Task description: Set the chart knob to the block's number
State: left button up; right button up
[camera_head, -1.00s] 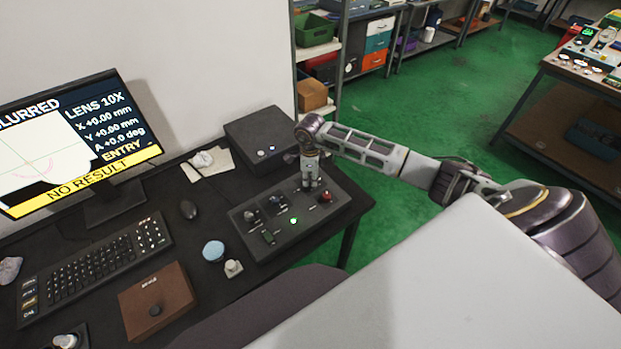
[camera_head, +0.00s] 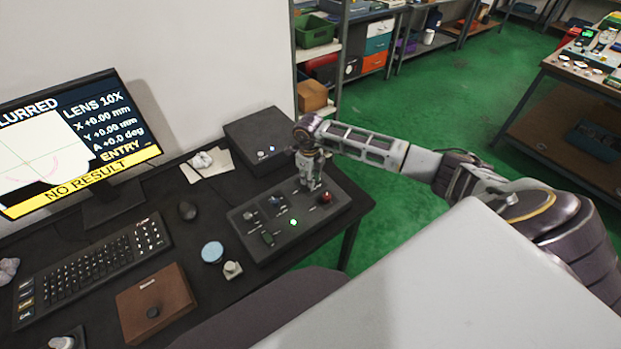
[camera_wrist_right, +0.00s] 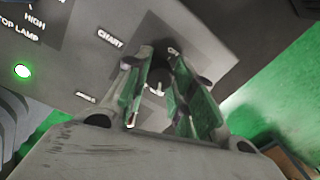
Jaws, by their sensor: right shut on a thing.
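The dark control box (camera_head: 275,222) stands on the desk, with several knobs and a lit green lamp. My right gripper (camera_head: 313,186) points down onto its far side. In the right wrist view the fingers (camera_wrist_right: 158,100) are closed around a dark knob (camera_wrist_right: 157,68) beside the printed word CHART, and they hide part of it. A white mark shows on the knob between the fingers; its setting cannot be read. No block with a readable number can be made out. My left gripper is not in view.
The monitor (camera_head: 75,140) reads BLURRED, LENS 10X, ENTRY and NO RESULT. A dark box (camera_head: 262,142) stands behind the control box.

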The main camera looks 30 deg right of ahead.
jog(key=shift+r, duration=0.1)
dwell(0.3)
jog(key=o, duration=1)
jog(key=shift+o, duration=0.2)
notch_tip(320, 180, up, 12)
jog(key=shift+a, duration=0.25)
